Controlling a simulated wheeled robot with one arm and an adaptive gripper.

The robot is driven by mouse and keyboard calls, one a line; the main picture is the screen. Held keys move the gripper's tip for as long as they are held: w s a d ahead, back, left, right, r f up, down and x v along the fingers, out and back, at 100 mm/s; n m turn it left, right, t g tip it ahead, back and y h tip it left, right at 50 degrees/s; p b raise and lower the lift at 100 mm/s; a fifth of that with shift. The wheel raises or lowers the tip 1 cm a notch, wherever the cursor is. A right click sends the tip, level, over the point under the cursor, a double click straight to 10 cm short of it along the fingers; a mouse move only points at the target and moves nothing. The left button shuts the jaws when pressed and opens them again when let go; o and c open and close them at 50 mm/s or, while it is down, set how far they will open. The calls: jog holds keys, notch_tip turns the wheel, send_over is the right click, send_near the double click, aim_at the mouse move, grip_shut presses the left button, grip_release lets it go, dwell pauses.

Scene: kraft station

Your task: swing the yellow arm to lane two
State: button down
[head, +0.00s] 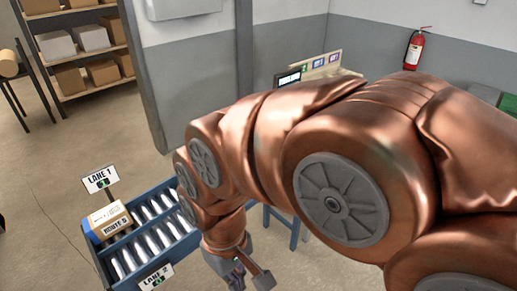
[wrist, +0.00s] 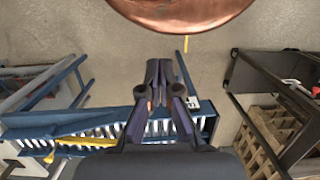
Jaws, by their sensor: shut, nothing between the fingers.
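The yellow arm (wrist: 85,141) lies over the roller conveyor (wrist: 205,112) in the wrist view, left of my gripper. Its right end runs toward my gripper's base; I cannot tell whether anything touches it. My gripper (wrist: 165,80) is shut and empty, above the conveyor. In the head view my gripper (head: 236,277) hangs at the bottom, right of the lane 2 sign (head: 156,278). The lane 1 sign (head: 100,179) stands at the left. The yellow arm does not show in the head view.
A carton marked with a route (head: 110,221) sits on the blue conveyor (head: 98,268) near lane 1. A dark rack with wooden pallets (wrist: 262,130) stands at the right in the wrist view. Blue frame legs (wrist: 70,80) stand at the left. Bare floor lies between.

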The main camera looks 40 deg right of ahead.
jog(key=w+a+f+m+t+y+b, duration=0.1)
jog(key=w+a+f+t+y+b, duration=0.2)
jog(key=w+b, duration=0.35)
jog(key=w+d+f+m+t+y+b, duration=0.1)
jog(key=w+d+m+t+b, duration=0.1)
jog(key=w+d+b, duration=0.3)
jog(key=w+d+f+m+t+y+b, duration=0.1)
jog(key=w+t+b, duration=0.15)
jog(key=w, duration=0.55)
jog(key=w+d+f+m+t+y+b, duration=0.1)
jog(key=w+d+m+t+b, duration=0.1)
jog(key=w+d+b, duration=0.3)
jog(key=w+d+f+m+t+h+b, duration=0.1)
jog(key=w+d+m+t+b, duration=0.25)
jog(key=d, duration=0.55)
jog(key=w+d+f+m+t+h+b, duration=0.1)
jog(key=w+d+m+t+b, duration=0.2)
jog(key=d, duration=0.6)
jog(key=s+d+f+m+h+b, duration=0.1)
jog(key=s+d+b, duration=0.1)
jog(key=d, duration=0.4)
jog(key=s+d+f+m+t+h+b, duration=0.1)
jog(key=s+d+m+h, duration=0.1)
jog(key=d, duration=0.4)
jog(key=s+d+f+m+t+h+b, duration=0.1)
jog(key=s+d+f+m+h+b, duration=0.1)
jog(key=d, duration=0.4)
jog(key=shift+s+d+b, duration=0.15)
jog(key=shift+s+b, duration=0.15)
jog(key=shift+s, duration=0.45)
